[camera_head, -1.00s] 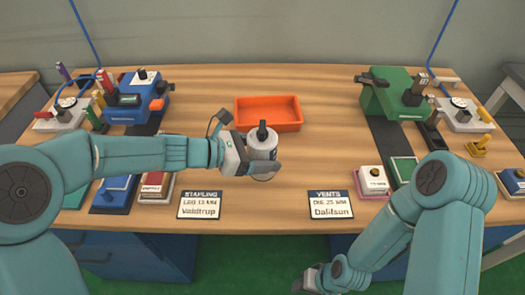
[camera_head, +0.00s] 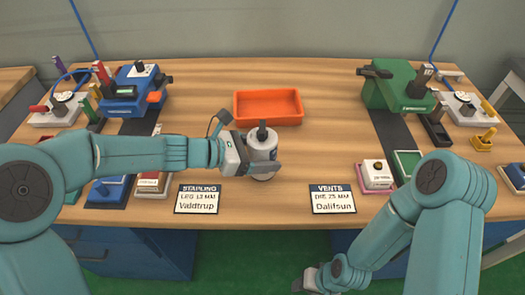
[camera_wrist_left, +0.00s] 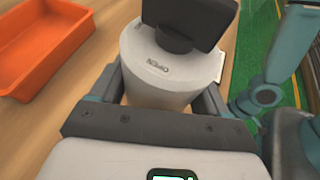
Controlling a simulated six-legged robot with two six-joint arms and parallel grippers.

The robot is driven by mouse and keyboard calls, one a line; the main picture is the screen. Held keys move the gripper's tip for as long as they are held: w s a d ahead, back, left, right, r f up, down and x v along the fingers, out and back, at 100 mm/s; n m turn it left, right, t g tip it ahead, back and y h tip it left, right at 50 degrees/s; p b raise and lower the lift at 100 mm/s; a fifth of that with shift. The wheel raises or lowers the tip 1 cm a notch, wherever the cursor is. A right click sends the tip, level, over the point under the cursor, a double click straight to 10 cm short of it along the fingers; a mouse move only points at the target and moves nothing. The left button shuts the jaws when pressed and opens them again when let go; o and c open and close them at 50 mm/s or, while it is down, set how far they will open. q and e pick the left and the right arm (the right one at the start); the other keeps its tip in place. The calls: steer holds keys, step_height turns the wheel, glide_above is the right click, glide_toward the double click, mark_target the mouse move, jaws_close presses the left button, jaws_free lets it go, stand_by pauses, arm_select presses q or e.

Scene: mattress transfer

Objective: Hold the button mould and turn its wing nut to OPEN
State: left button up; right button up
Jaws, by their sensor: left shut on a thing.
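The button mould (camera_head: 262,150) is a white-grey cylinder with a black wing nut (camera_head: 262,131) on top, standing upright near the middle of the table. My left gripper (camera_head: 258,168) is shut on its body, one finger on each side. In the left wrist view the mould (camera_wrist_left: 158,75) sits between the fingers, and the word OPEN shows on its top face beside the black wing nut (camera_wrist_left: 190,22). My right gripper (camera_head: 308,281) hangs low in front of the table, away from the mould; its fingers are too small to read.
An orange tray (camera_head: 268,121) lies behind the mould. A blue machine (camera_head: 125,105) stands at the left and a green machine (camera_head: 398,100) at the right. Two label cards, STAPLING (camera_head: 198,208) and VENTS (camera_head: 331,208), lie near the front edge. The table between the cards is clear.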

arm_select(q)
steer(key=shift+f+b, duration=0.5)
steer(key=shift+f, duration=0.1)
arm_select(e)
steer(key=shift+f, duration=0.6)
arm_select(q)
steer(key=shift+f+b, duration=0.3)
steer(key=shift+f, duration=0.05)
arm_select(e)
steer(key=shift+f, duration=0.35)
arm_select(q)
steer(key=shift+f+b, duration=0.45)
steer(key=shift+f, duration=0.05)
arm_select(e)
steer(key=shift+f, duration=0.35)
steer(key=shift+c, duration=0.2)
